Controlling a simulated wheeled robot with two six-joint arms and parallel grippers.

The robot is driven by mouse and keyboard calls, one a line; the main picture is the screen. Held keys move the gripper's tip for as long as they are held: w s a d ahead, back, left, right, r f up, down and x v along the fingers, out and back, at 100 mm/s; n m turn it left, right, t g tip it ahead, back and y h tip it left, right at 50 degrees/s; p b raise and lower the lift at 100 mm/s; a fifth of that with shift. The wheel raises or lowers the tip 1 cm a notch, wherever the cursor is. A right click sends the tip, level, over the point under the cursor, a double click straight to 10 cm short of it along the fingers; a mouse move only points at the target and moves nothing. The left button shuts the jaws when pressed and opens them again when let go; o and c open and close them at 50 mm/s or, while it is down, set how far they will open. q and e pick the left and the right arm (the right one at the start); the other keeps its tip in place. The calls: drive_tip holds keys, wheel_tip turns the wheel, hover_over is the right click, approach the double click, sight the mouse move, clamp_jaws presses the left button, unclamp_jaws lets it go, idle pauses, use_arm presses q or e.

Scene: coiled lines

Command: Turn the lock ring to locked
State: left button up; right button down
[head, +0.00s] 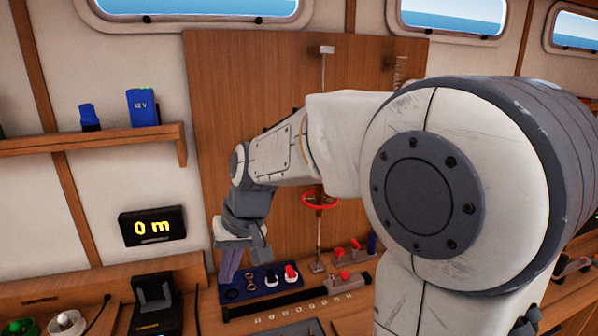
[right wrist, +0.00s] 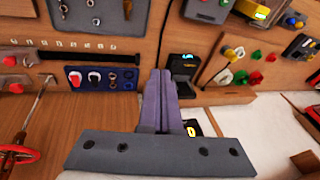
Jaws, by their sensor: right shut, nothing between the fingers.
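A red ring (head: 320,200) sits around an upright metal rod in front of the wooden panel in the head view. It also shows at the left edge of the right wrist view (right wrist: 18,154). I cannot tell whether this is the lock ring, and no locked mark is readable. A dark blue plate (head: 262,289) carries small rings, a white-topped knob and a red knob (head: 291,272); the plate also shows in the right wrist view (right wrist: 128,78). My right gripper (head: 230,268) is shut and empty, pointing down near the plate's left end. Its fingers show in the right wrist view (right wrist: 160,75).
A black display reading "0 m" (head: 152,227) hangs on the wall. A shelf (head: 95,138) holds blue boxes. A black stand (head: 156,303) is left of the plate, and red-handled levers (head: 345,250) are to its right. My right arm hides much of the right side.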

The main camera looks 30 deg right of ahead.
drive_tip(key=w+d+r+m+t+p, duration=0.1)
drive_tip(key=w+d+r+m, duration=0.15)
drive_tip(key=d, duration=0.45)
drive_tip(key=w+d+r+m+t, duration=0.1)
drive_tip(key=w+d+r+m, duration=0.1)
drive_tip(key=w+d+r, duration=0.35)
drive_tip(key=s+d+r+m+t+h+p, duration=0.1)
drive_tip(key=d+r+m, duration=0.1)
drive_tip(key=d, duration=0.9)
drive_tip(key=s+d+r+m+t+h+p, duration=0.1)
drive_tip(key=d+r+m+h, duration=0.1)
drive_tip(key=d, duration=0.9)
drive_tip(key=shift+s+r, duration=0.4)
drive_tip(key=shift+r, duration=0.15)
drive_tip(key=shift+w+f+m, duration=0.1)
drive_tip(key=shift+m, duration=0.15)
drive_tip(key=w+f+p, duration=0.1)
drive_tip(key=w+f, duration=0.1)
drive_tip(key=w, duration=0.1)
drive_tip(key=w+a+f+p, duration=0.1)
drive_tip(key=w+f+p, duration=0.1)
drive_tip(key=w+f, duration=0.1)
drive_tip(key=w+f+p, duration=0.2)
drive_tip(key=w, duration=0.1)
drive_tip(key=shift+w+a+f, duration=0.1)
drive_tip(key=shift+a+f, duration=0.1)
drive_tip(key=shift+f, duration=0.2)
